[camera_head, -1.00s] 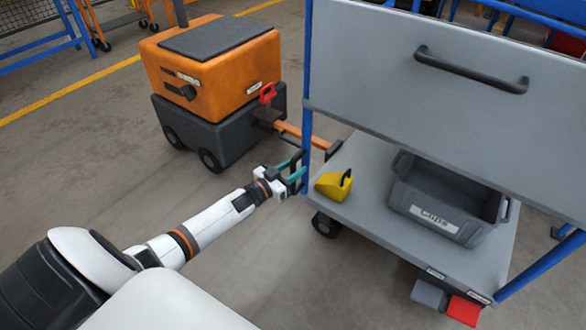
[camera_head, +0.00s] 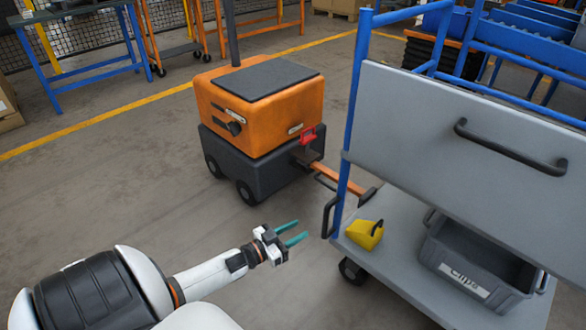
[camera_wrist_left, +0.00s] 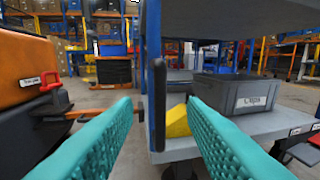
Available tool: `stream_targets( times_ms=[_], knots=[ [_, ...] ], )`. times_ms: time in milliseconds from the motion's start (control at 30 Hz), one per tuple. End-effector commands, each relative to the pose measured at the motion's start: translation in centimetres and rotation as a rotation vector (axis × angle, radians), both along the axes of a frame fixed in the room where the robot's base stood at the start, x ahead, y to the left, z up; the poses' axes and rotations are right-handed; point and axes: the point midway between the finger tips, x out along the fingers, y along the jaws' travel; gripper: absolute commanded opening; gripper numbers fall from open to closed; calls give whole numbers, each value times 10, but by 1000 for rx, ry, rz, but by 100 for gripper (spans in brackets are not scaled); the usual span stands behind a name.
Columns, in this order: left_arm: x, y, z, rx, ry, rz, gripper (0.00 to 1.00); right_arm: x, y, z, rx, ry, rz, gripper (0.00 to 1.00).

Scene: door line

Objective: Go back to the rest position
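My left gripper (camera_head: 291,233) is open and empty, with its two teal fingers apart. In the head view it is in free air to the left of the grey cart (camera_head: 395,262), clear of the cart's black side handle (camera_head: 331,217). In the left wrist view the open fingers (camera_wrist_left: 163,118) frame the cart's edge, with the black handle (camera_wrist_left: 159,105) standing beyond them. My right gripper is not in view.
An orange and dark grey tugger (camera_head: 262,110) stands behind, its orange tow bar (camera_head: 335,178) reaching the cart. The cart's lower shelf holds a yellow scoop-like piece (camera_head: 364,234) and a grey bin labelled Clips (camera_head: 465,262). Open floor lies left of the cart.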

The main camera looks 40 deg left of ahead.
Motion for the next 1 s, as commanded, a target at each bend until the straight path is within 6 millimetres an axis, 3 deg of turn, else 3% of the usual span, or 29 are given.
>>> stream_targets(
  times_ms=[733,867,1000],
  knots=[
    [-4,-5,2,-3,-8,-7,38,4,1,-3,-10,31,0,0],
    [-2,-47,21,-21,-63,-48,38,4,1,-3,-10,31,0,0],
    [-6,-128,74,-60,-197,-116,38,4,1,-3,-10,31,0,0]
  ],
)
